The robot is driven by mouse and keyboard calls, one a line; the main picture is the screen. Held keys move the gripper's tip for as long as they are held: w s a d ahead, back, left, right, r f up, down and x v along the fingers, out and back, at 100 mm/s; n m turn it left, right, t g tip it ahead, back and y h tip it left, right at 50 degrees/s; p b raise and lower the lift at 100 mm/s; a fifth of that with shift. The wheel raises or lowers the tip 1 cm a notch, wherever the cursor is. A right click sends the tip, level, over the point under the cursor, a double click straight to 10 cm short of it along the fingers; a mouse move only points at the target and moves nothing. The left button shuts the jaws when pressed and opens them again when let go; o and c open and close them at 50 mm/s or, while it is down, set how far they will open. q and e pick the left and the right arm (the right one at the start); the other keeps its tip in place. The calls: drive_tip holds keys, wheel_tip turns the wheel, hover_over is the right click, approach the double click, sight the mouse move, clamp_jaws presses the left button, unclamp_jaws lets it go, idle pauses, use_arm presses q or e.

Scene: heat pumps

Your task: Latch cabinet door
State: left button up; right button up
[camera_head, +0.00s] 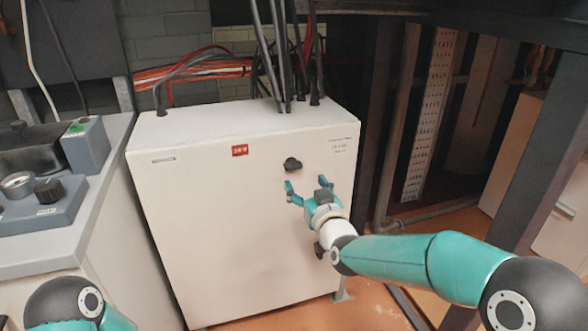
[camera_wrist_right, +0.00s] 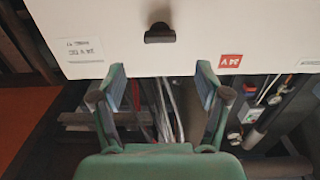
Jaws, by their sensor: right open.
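The white cabinet (camera_head: 215,220) stands in the middle of the head view, its front door looking flush with the box. A black latch knob (camera_head: 292,164) sits at the upper right of the door; it also shows in the right wrist view (camera_wrist_right: 160,33), lying crosswise there. My right gripper (camera_head: 307,185) is open and empty, just below the knob in the head view. In the right wrist view its spread fingertips (camera_wrist_right: 160,78) stand apart from the knob, which lies beyond them and roughly centred between them. My left gripper is out of view.
A red label (camera_head: 240,150) is on the door, left of the knob. Black cables (camera_head: 282,60) rise from the cabinet top. A grey bench with gauges (camera_head: 45,205) stands on the left. Dark metal posts (camera_head: 385,120) stand on the right.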

sight(294, 167)
drive_tip(key=x, duration=0.8)
drive_tip(key=shift+w+a+f, duration=0.1)
drive_tip(key=shift+w, duration=0.25)
drive_tip(key=c, duration=1.2)
drive_tip(key=shift+o, duration=0.2)
